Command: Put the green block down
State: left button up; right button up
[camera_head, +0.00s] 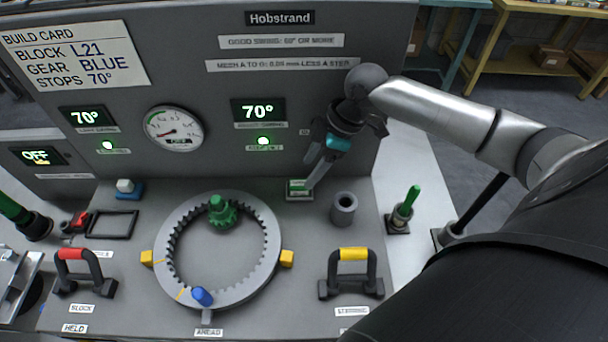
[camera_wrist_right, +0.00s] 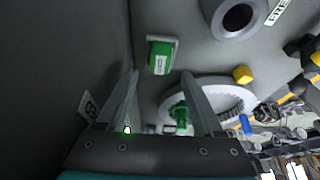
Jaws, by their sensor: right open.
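My left gripper is not in view.
A grey ring (camera_head: 262,278) with a green gear (camera_head: 222,212) and a blue peg (camera_head: 202,296) lies left of the plate. A grey hollow cylinder (camera_head: 343,212) stands to the right. Red (camera_head: 72,254) and yellow (camera_head: 353,254) handles stand in front. The panel (camera_head: 230,100) rises close behind.

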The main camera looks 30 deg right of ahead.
jog(key=v, duration=0.6)
jog(key=shift+r, duration=0.35)
